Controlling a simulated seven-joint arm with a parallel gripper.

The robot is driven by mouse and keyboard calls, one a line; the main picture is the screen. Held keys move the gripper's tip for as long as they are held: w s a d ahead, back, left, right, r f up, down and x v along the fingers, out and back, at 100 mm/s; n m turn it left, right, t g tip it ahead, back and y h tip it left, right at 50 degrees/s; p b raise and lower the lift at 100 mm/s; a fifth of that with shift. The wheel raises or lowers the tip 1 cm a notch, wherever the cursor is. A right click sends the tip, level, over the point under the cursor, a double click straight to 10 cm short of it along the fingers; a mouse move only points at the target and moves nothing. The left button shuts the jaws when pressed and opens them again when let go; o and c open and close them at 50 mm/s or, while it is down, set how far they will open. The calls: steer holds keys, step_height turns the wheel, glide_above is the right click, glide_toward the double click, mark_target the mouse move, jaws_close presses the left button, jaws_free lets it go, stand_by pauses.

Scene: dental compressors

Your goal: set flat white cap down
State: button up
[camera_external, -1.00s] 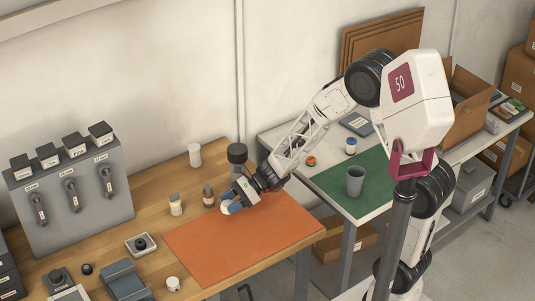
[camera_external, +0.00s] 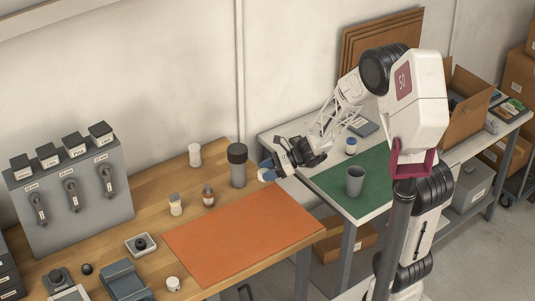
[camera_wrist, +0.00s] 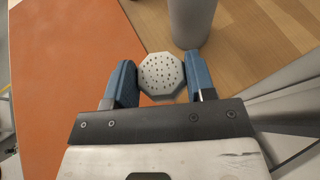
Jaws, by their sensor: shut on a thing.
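The flat white cap (camera_wrist: 162,76) is an octagonal disc with small dark holes in its top. In the wrist view it sits between the two blue fingers of my gripper (camera_wrist: 162,84), which are shut on it. In the external view my gripper (camera_external: 267,170) is at the right end of the wooden bench, just right of the grey cylinder with a dark lid. A bit of the white cap (camera_external: 265,175) shows at the fingertips. It looks held above the bench; the exact height cannot be told.
The grey cylinder (camera_external: 238,170) stands close by; its side (camera_wrist: 192,22) shows ahead in the wrist view. The orange mat (camera_external: 245,238) is bare. Small bottles (camera_external: 208,196) stand behind it. The white table with a green mat (camera_external: 335,187) and grey cup (camera_external: 355,181) is to the right.

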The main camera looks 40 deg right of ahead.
steer(key=s+d+m+t+h, duration=0.3)
steer(key=d+m+t, duration=0.1)
steer(key=d, duration=2.7)
steer(key=shift+s+d, duration=0.2)
steer(key=shift+f, duration=0.15)
glide_above(336, 173)
steer(key=shift+w+d+f, duration=0.1)
steer(key=shift+d+f, duration=0.05)
steer(key=shift+f, duration=2.95)
steer(key=shift+f, duration=1.9)
steer(key=shift+f, duration=0.1)
steer(key=o, duration=0.9)
